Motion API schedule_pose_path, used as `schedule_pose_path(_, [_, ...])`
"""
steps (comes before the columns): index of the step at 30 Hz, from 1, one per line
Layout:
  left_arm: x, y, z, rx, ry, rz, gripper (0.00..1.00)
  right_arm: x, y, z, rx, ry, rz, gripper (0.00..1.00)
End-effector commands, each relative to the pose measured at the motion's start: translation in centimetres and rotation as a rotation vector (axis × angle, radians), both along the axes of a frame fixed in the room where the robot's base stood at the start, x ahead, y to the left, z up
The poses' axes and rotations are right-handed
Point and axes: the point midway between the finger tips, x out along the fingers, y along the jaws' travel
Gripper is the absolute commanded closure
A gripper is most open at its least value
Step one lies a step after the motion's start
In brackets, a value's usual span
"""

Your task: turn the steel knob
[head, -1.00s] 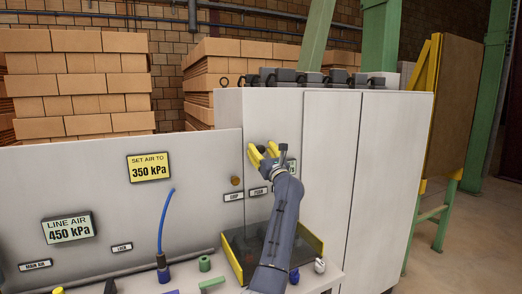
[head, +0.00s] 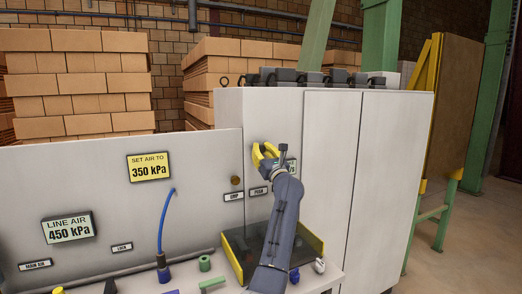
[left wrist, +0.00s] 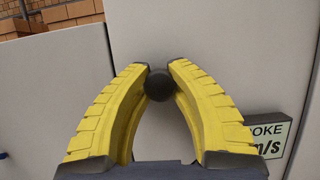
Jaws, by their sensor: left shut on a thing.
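The steel knob (left wrist: 158,86) shows in the left wrist view as a dark grey round knob on the light grey cabinet front. My left gripper (left wrist: 159,68) has its two yellow fingers closed in from both sides, with the tips against the knob. In the head view my left gripper (head: 264,149) is at the upper part of the cabinet front, and its fingers hide the knob there. Whether the knob has turned cannot be seen. My right gripper is in neither view.
A brown knob (head: 236,181) is on the panel to the left. A partly hidden "STROKE" display (left wrist: 268,138) is right of the fingers. Below is a yellow-edged tray (head: 234,262). A blue hose (head: 163,220) stands further left.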

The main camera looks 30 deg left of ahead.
Motion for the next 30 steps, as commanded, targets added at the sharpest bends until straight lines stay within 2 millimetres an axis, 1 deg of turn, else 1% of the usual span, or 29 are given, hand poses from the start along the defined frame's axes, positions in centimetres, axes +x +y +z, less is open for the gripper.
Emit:
schedule_pose_path(1, [-0.07,-0.19,0.38,0.010,0.002,-0.001,1.00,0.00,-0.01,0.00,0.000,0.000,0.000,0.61])
schedule_pose_path(8, [-0.09,-0.26,0.52,0.063,0.081,-0.001,1.00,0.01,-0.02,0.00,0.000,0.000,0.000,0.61])
schedule_pose_path(30, [0.08,-0.45,0.66,0.404,0.598,-0.002,1.00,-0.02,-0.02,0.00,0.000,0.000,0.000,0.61])
